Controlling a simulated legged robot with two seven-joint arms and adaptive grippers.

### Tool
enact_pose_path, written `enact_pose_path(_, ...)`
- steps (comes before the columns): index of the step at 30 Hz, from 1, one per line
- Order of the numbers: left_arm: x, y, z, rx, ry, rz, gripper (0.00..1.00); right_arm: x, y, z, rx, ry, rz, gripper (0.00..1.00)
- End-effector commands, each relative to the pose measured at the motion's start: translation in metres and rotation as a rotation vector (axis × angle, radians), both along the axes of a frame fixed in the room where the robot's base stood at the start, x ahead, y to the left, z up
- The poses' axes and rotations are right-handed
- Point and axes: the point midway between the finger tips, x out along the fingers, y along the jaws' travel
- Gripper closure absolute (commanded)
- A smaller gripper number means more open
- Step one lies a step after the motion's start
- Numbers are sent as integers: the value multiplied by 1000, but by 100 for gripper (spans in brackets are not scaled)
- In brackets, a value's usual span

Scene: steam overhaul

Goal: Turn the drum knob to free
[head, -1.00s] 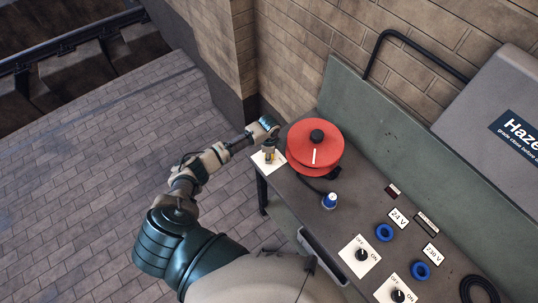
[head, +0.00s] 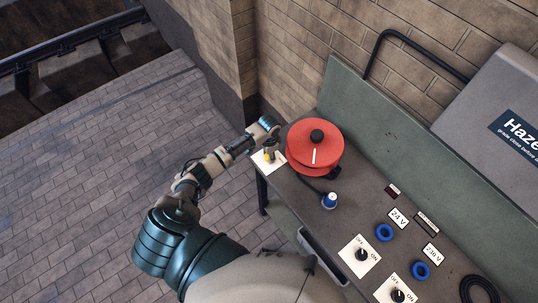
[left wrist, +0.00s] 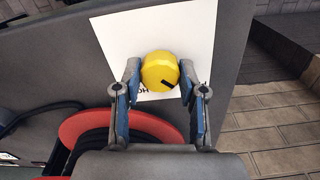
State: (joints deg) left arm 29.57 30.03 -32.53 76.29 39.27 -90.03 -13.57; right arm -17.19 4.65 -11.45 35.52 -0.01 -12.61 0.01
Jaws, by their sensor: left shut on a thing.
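The yellow drum knob (left wrist: 160,72) sits on a white label plate (left wrist: 116,38) in the left wrist view, with a dark pointer mark toward its lower right. Part of the plate's lettering is hidden behind the knob and fingers. My left gripper (left wrist: 158,80) is shut on the knob, one finger on each side. In the head view the left gripper (head: 270,150) reaches down to the knob (head: 269,156) at the bench's left end. The red cable drum (head: 300,150) stands just right of it, with a white stripe and a black top knob. My right gripper is not in view.
The grey bench (head: 350,205) carries a blue plug (head: 329,200), blue sockets (head: 385,232) and two black OFF/ON knobs (head: 362,254). A brick wall (head: 310,50) and green back panel (head: 375,120) stand behind. Paved floor (head: 80,170) lies open to the left.

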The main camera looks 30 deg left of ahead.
Motion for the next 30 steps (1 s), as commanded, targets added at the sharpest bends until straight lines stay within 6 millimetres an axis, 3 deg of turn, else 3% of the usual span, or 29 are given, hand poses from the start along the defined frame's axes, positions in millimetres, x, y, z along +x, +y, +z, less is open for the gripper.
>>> enact_pose_path(11,3,1,3,1,-10,7,94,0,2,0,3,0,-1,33)
enact_pose_path(12,3,1,3,1,-10,7,52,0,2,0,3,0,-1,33)
enact_pose_path(14,3,1,2,1,-9,7,37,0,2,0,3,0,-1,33)
enact_pose_path(15,2,1,2,1,-8,6,34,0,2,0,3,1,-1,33)
enact_pose_path(24,1,0,3,0,-5,4,34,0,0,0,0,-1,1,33)
enact_pose_path(30,2,1,29,1,-8,4,34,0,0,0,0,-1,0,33)
